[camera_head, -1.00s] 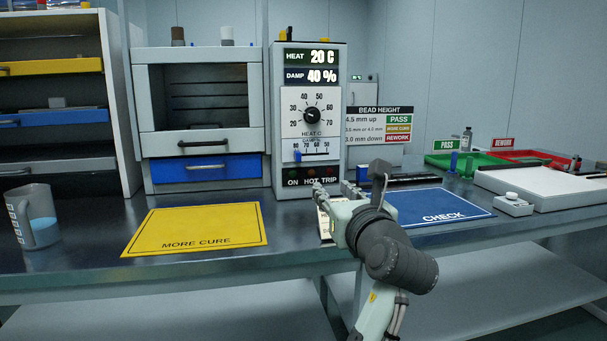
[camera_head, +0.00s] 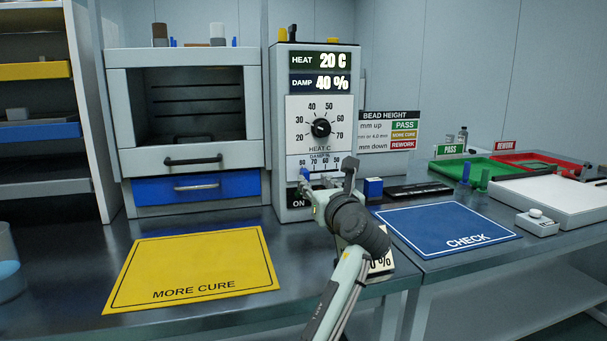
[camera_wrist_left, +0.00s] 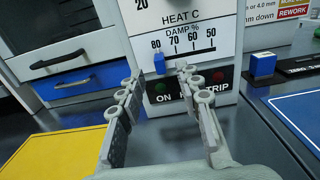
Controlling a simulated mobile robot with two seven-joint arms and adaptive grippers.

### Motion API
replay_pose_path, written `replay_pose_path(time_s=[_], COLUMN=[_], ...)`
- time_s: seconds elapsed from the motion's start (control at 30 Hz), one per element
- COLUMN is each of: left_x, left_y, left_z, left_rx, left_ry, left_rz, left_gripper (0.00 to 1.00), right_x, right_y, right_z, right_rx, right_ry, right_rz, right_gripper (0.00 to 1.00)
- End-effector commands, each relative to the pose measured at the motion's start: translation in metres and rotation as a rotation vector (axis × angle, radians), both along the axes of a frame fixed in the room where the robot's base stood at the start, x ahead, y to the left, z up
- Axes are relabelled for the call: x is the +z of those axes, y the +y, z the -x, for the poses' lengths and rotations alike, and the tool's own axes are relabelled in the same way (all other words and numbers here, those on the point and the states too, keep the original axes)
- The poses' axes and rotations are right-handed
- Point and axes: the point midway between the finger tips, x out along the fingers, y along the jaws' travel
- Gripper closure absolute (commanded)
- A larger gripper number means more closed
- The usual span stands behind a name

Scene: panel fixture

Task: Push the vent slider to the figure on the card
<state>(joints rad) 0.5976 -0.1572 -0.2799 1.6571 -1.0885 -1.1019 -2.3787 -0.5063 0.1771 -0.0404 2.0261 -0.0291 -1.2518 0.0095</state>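The vent slider is a small blue tab (camera_wrist_left: 159,64) under the DAMP % scale on the grey control panel (camera_head: 272,120). It stands close to the 80 end of the scale. In the head view the slider (camera_head: 305,173) shows just past my fingertips. My left gripper (camera_head: 320,184) is in front of the panel's lower part. In the left wrist view its fingers (camera_wrist_left: 157,76) are apart, with the slider between and beyond the tips, seemingly untouched. The card (camera_head: 382,262) lies on the bench, mostly hidden by my left arm; only "0 %" can be read. My right gripper is not in view.
The panel display (camera_head: 320,70) reads HEAT 20 C and DAMP 40 %. A heat dial (camera_head: 320,128) sits above the slider. A yellow mat (camera_head: 195,265) and a blue mat (camera_head: 445,228) flank my arm. A blue block (camera_head: 373,188) stands right of the panel.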

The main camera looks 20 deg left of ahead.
Motion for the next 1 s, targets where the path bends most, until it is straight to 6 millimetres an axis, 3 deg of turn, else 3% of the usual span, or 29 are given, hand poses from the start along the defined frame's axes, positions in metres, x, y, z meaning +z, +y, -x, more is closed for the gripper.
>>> replay_pose_path(time_s=[0.3, 0.7, 1.0], left_x=[0.001, 0.000, 0.000], left_y=[0.027, 0.032, 0.032], left_z=[-0.039, -0.047, -0.047], left_rx=[0.000, 0.000, 0.000], left_ry=[0.000, 0.000, 0.000], left_rz=[-0.001, 0.000, 0.000], left_gripper=[0.66, 0.66, 1.00], right_x=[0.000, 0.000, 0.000], right_y=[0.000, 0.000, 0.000], right_z=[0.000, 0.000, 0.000], right_rx=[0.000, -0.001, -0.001], right_ry=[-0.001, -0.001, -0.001], right_rz=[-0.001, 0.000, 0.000], right_gripper=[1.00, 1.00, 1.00])
